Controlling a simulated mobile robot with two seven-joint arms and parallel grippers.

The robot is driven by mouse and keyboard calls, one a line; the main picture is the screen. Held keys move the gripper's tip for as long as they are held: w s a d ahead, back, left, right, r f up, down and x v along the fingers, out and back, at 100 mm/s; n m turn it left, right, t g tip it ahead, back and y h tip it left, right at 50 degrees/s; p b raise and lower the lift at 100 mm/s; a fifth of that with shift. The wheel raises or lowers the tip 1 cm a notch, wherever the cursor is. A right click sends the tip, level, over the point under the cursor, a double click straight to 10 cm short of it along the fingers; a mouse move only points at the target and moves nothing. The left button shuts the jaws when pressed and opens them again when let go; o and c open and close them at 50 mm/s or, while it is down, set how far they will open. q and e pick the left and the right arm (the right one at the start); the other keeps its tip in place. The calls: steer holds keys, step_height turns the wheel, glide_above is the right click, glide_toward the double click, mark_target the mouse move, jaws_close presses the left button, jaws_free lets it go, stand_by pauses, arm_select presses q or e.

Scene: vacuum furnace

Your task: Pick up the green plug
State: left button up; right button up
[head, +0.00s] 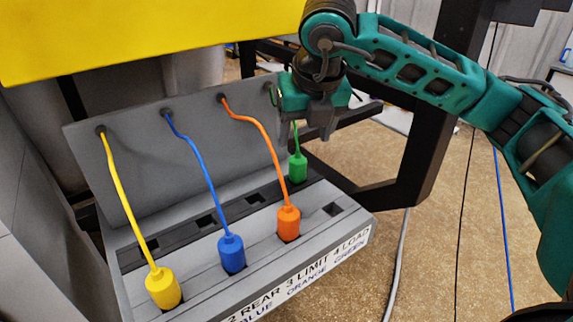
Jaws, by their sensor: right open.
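The green plug (298,167) stands upright at the right end of the dark rear strip of the panel, seemingly in the rear slot there. A short green cable rises from its top and passes behind my right gripper. My right gripper (317,128) is open and points down, above and slightly right of the green plug in the picture. It looks apart from the plug. The gripper hides the upper part of the green cable. My left gripper is out of the picture.
Yellow (163,289), blue (231,254) and orange (288,222) plugs sit in the front row, with cables running up to the grey back plate (160,170). An empty front slot (333,209) is right of the orange plug. A black frame post (425,120) stands at right.

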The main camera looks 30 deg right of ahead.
mark_target(299, 160)
steer(key=x, duration=1.1)
steer(key=shift+s+d+f, duration=0.1)
steer(key=shift+f, duration=0.1)
steer(key=c, duration=1.1)
